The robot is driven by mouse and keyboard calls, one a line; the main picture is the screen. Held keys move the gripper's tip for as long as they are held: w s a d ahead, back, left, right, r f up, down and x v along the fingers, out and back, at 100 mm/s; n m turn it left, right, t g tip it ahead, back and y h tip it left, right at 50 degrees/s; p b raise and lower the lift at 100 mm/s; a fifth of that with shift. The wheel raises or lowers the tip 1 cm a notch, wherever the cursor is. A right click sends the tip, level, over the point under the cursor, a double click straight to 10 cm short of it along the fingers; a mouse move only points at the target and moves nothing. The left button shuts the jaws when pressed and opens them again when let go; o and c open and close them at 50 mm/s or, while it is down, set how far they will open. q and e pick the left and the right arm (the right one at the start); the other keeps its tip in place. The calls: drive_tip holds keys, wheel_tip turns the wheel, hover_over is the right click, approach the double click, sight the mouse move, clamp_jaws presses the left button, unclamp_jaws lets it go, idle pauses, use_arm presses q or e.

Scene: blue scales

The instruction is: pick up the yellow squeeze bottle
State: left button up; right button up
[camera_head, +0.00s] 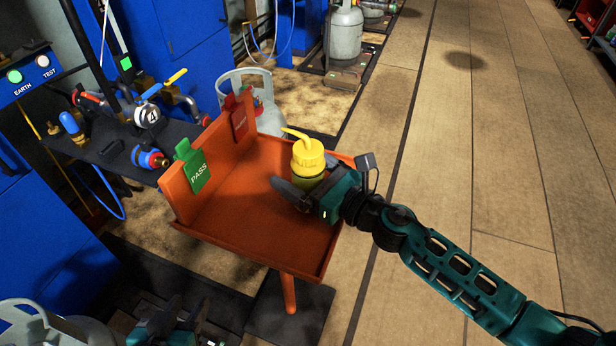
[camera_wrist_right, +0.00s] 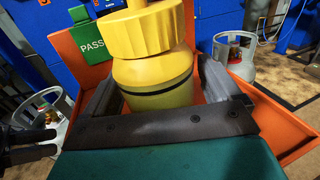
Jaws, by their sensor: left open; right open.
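The yellow squeeze bottle (camera_head: 308,158) stands upright on the orange tray stand (camera_head: 235,240), near its right side. Its cap and bent nozzle are on top. My right gripper (camera_head: 306,184) reaches in from the right, low on the bottle. In the right wrist view the bottle (camera_wrist_right: 158,75) stands between the two fingers of the right gripper (camera_wrist_right: 165,85), which are open to either side of it. Whether either finger touches it cannot be told. My left gripper (camera_head: 168,325) is open and partly shows at the bottom edge, apart from the bottle.
A green PASS tag (camera_head: 193,168) and a red tag (camera_head: 239,122) hang on the tray's upright back panel. A grey gas cylinder (camera_head: 262,103) stands behind the tray. A dark shelf with valves and a gauge (camera_head: 147,115) is at left. The floor at right is clear.

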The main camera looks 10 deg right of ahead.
drive_tip(key=shift+w+a, duration=0.1)
drive_tip(key=shift+w, duration=0.05)
drive_tip(key=c, duration=1.2)
drive_tip(key=shift+c, duration=0.3)
drive_tip(key=shift+r, duration=0.1)
